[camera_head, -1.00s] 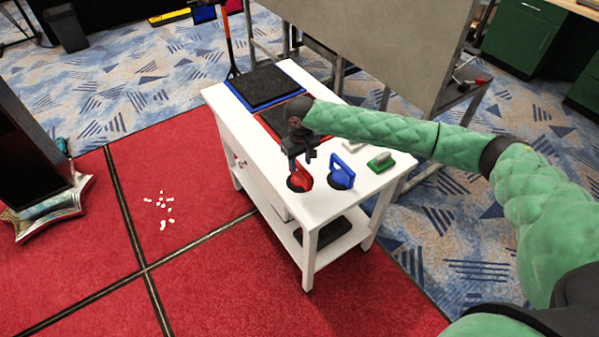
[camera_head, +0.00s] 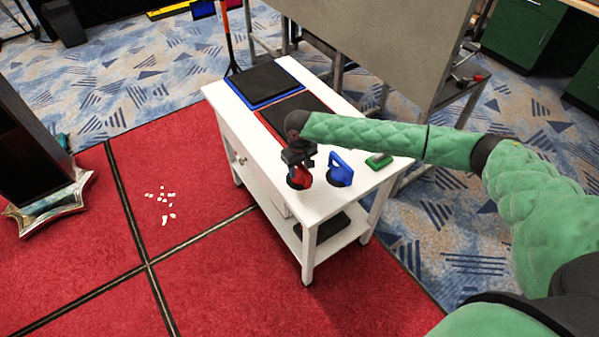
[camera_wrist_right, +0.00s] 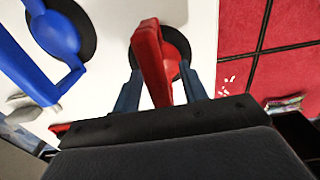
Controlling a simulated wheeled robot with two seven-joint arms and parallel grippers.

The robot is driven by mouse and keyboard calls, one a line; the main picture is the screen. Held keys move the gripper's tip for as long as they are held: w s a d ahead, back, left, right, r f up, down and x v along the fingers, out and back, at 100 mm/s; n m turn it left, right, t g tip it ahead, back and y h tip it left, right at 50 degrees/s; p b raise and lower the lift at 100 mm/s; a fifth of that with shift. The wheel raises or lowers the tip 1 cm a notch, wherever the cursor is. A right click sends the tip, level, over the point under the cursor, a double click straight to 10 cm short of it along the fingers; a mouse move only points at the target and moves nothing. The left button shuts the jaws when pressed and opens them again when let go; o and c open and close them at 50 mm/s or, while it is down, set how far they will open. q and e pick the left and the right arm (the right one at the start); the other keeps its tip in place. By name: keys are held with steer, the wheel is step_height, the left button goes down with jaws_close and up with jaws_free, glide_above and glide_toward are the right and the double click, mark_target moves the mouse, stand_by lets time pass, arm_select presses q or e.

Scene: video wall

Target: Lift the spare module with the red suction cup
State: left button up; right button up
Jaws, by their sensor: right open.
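The red suction cup (camera_head: 304,180) stands on its black disc near the front end of the white cart; its red handle also shows in the right wrist view (camera_wrist_right: 150,58). My right gripper (camera_head: 298,166) is down over it, partly hiding it. In the right wrist view, the open fingers (camera_wrist_right: 160,90) stand on either side of the red handle, with gaps visible. Two dark flat panels lie on the cart: one in a blue-edged tray (camera_head: 262,84), one in a red-edged tray (camera_head: 298,106) partly behind my arm. I cannot tell which is the spare module. My left gripper is out of view.
A blue suction cup (camera_head: 340,168) stands just right of the red one. A green-handled tool (camera_head: 379,160) lies farther right. The cart (camera_head: 262,158) has a lower shelf. A large grey panel (camera_head: 375,40) on a frame stands behind it. Small white pieces (camera_head: 163,200) lie on the red carpet.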

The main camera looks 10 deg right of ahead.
steer(key=shift+f+p, duration=0.25)
steer(key=shift+p, duration=0.1)
stand_by(0.4)
steer(key=shift+c, duration=0.2)
jaws_close()
